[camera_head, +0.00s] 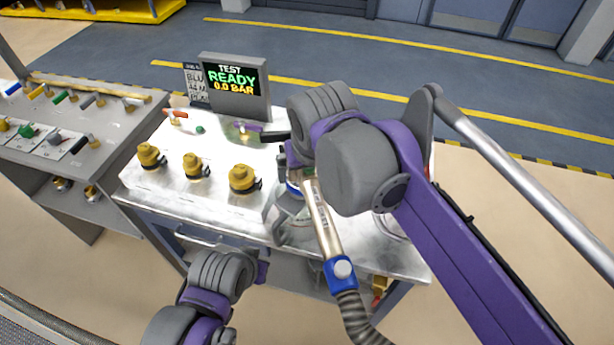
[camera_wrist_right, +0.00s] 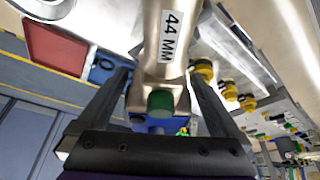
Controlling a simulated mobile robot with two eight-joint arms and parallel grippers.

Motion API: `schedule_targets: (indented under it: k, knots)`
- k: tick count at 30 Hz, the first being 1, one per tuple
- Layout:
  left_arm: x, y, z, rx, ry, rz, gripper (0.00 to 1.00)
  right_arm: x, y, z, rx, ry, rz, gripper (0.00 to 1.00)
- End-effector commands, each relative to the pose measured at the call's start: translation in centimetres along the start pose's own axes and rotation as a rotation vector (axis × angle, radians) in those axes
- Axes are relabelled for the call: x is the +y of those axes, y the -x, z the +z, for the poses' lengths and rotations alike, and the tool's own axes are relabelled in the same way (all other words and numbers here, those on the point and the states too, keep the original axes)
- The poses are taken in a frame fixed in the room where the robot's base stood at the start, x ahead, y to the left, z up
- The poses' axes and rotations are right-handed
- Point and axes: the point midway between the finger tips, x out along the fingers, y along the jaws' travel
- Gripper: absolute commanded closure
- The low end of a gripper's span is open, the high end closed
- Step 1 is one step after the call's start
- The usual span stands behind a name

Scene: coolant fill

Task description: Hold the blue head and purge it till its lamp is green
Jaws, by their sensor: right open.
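The cream-metal fill head (camera_head: 321,218) with a blue collar (camera_head: 340,272) leans at the front of the bench, a ribbed hose running down from it. In the right wrist view the head's body (camera_wrist_right: 166,45), marked "44 MM", lies between the two fingers of my right gripper (camera_wrist_right: 160,78). These fingers are apart, with gaps on both sides of it. A dark green round piece (camera_wrist_right: 160,103) shows on the head; I cannot tell whether it is a lit lamp. My right wrist hides the head's upper end in the head view. My left gripper (camera_head: 262,268) is low before the bench, its fingers unclear.
A display (camera_head: 232,80) reads "TEST READY 0.0 BAR" at the back of the metal bench (camera_head: 215,222). Three yellow-capped fittings, the right one (camera_head: 242,178) nearest the head, stand on the bench. A second bench (camera_head: 95,125) with coloured handles stands at left.

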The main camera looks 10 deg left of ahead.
Motion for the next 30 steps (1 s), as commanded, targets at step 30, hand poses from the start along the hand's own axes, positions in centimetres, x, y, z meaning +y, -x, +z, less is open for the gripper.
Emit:
schedule_targets:
  k: [30]
  knots:
    - [0.0,0.0,0.0,0.0,0.0,0.0,1.0,0.0,11.6,0.0,0.0,0.0,0.0,0.0]
